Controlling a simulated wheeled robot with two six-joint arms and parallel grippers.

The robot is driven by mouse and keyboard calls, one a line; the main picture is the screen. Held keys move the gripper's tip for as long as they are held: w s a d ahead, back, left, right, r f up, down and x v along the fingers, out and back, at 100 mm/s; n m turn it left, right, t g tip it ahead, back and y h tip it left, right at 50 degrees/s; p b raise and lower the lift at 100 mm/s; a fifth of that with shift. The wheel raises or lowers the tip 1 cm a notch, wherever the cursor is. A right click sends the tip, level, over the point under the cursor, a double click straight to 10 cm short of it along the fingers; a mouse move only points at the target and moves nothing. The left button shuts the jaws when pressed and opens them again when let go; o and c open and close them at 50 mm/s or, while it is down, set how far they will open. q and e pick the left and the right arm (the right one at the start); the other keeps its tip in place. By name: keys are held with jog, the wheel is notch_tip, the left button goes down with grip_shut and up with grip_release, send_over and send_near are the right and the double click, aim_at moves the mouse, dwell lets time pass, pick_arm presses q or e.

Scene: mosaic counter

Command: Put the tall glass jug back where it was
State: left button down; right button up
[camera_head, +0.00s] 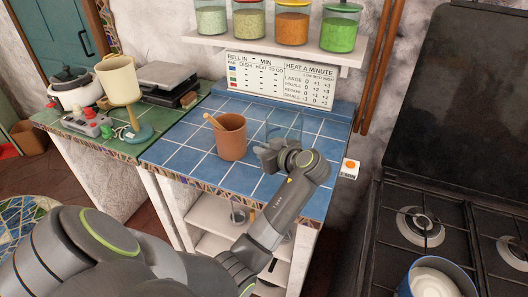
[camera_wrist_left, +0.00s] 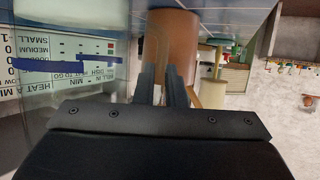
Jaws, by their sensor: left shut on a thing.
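The tall glass jug (camera_head: 285,124) is clear and hard to make out, upright at the right part of the blue-tiled counter (camera_head: 190,156). Its glass wall also shows in the left wrist view (camera_wrist_left: 122,60), at the left, in front of the sign. My left gripper (camera_head: 268,152) is shut on the jug; the fingers (camera_wrist_left: 166,86) are close together, and what part they grip is hard to see. The arm hides the jug's lower part, so I cannot tell whether its base touches the tiles. My right gripper is not in view.
A terracotta pot (camera_head: 231,140) with a wooden spoon stands left of the jug. A white sign (camera_head: 280,80) stands behind, under a shelf of jars (camera_head: 335,57). A stove (camera_head: 440,215) with a blue pot is at right. Front-left tiles are clear.

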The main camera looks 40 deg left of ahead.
pick_arm(q)
jog(key=shift+f, duration=0.6)
jog(key=c, duration=1.9)
grip_release()
jog(key=shift+f, duration=0.2)
jog(key=o, duration=0.4)
jog(key=shift+r, duration=0.2)
